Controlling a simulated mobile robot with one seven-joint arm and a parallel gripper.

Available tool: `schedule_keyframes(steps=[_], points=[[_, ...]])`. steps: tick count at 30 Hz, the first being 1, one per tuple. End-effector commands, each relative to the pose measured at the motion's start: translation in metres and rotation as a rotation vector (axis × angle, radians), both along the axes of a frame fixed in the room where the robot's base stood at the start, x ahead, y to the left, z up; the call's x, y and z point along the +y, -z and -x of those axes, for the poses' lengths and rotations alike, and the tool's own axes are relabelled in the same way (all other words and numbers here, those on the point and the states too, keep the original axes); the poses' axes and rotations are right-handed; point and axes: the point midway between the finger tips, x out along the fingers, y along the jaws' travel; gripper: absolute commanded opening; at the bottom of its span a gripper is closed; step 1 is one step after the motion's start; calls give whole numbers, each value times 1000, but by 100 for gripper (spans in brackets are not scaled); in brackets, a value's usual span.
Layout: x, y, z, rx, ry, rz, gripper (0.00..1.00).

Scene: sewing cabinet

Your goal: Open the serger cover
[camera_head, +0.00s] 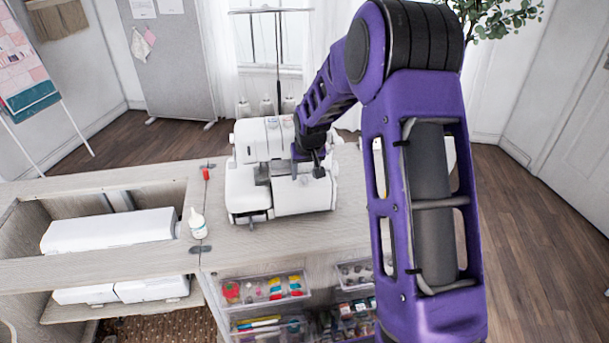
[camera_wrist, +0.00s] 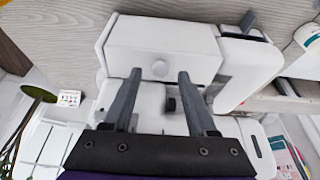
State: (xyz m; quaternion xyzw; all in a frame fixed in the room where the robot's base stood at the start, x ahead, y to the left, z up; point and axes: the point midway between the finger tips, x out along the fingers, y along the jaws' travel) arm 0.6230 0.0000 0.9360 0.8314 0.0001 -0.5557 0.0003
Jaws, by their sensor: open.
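The white serger (camera_head: 247,190) stands on the cabinet top, with thread cones behind it. Its front cover (camera_head: 305,198) is a smooth white panel at the lower right of the machine and looks closed. In the wrist view the cover (camera_wrist: 130,42) fills the upper middle and has a small round knob (camera_wrist: 160,68) near its edge. My gripper (camera_head: 307,170) is over the serger's right part, just above the cover. In the wrist view my gripper (camera_wrist: 158,75) is open, its two dark fingers on either side of the knob in the picture. I cannot tell whether they touch the cover.
A white bottle (camera_head: 197,223) stands left of the serger, near a small red item (camera_head: 206,174). Another white machine (camera_head: 110,230) sits in the cabinet's left opening. Clear drawers (camera_head: 262,290) of supplies are below the front edge. The top in front of the serger is clear.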

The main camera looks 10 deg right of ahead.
Motion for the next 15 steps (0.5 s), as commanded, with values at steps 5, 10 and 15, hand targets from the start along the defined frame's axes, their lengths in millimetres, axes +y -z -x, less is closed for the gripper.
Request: schedule_keyframes(steps=[5,10,15], points=[[0,11,-5,0,1,0,58],[0,12,-5,0,1,0,58],[0,12,-5,0,1,0,47]])
